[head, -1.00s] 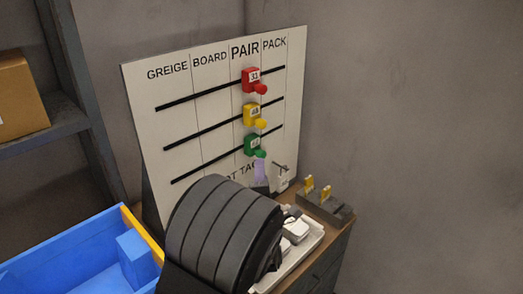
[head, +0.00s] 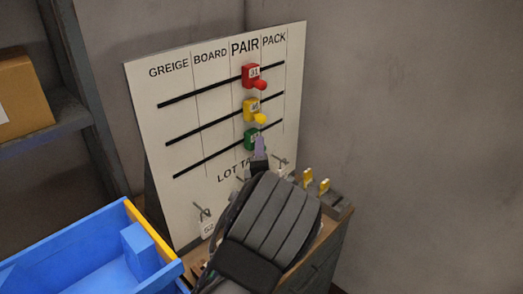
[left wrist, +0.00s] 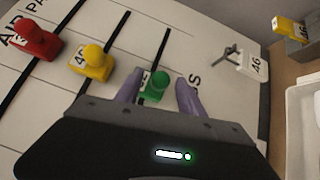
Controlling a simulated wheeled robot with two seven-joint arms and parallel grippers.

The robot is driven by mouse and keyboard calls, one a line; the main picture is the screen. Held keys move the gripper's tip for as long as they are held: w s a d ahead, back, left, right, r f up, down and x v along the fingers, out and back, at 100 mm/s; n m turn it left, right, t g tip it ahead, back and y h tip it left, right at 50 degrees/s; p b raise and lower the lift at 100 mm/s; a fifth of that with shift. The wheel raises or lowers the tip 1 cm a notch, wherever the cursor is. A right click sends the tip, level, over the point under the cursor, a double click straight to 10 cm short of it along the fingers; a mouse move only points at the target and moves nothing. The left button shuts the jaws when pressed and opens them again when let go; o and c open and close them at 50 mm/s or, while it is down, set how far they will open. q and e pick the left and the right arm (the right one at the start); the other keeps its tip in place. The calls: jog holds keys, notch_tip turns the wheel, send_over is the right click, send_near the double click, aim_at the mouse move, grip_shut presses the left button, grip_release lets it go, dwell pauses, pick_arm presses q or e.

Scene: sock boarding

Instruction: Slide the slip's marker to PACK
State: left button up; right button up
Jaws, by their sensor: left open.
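A white board (head: 215,165) has columns GREIGE, BOARD, PAIR and PACK, crossed by three black slots. A red marker (head: 250,76), a yellow marker (head: 250,108) and a green marker (head: 249,140) sit one above another in the PAIR column. My left gripper (head: 260,147) is at the green marker, which it partly hides in the head view. In the left wrist view its purple fingers (left wrist: 160,92) are open, one on each side of the green knob (left wrist: 155,86), with gaps visible. The yellow marker (left wrist: 91,63) is beside them. My right gripper is not in view.
Below the slots, a tag numbered 52 (head: 208,229) and a tag numbered 46 (left wrist: 252,63) hang on hooks. Yellow-topped pieces (head: 308,177) stand in a dark holder at right. A blue bin (head: 75,250) is at lower left, and a shelf with a cardboard box (head: 18,95) is behind it.

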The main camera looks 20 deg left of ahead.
pick_arm(q)
jog(key=shift+c, duration=0.3)
grip_shut()
jog(key=shift+f, duration=0.1)
dwell(1.0)
